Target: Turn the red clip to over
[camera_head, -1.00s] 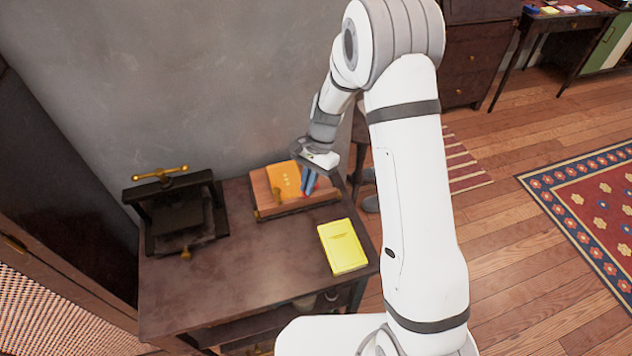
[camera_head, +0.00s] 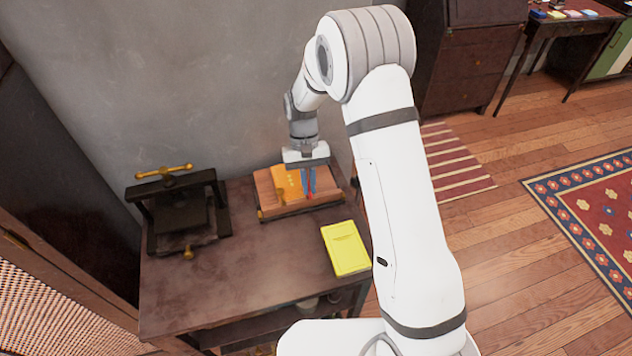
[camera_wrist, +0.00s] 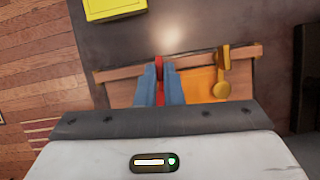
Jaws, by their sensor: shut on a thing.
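The red clip (camera_wrist: 159,66) shows between the blue fingers of my gripper (camera_wrist: 160,85) in the wrist view. The fingers are shut on it. In the head view my gripper (camera_head: 309,186) points down at the front ledge of a wooden book stand (camera_head: 268,209), and a little of the red clip (camera_head: 309,196) shows at the fingertips. An orange book (camera_head: 287,182) lies on the stand, left of my fingers. A brass clip (camera_head: 280,195) sits at the ledge on the book. It also shows in the wrist view (camera_wrist: 222,75), apart from my fingers.
A yellow book (camera_head: 346,249) lies on the dark table (camera_head: 240,270), in front and right of the stand. A black press with a brass handle (camera_head: 178,205) stands at the table's left. The table's middle is clear. A grey wall (camera_head: 200,80) rises behind.

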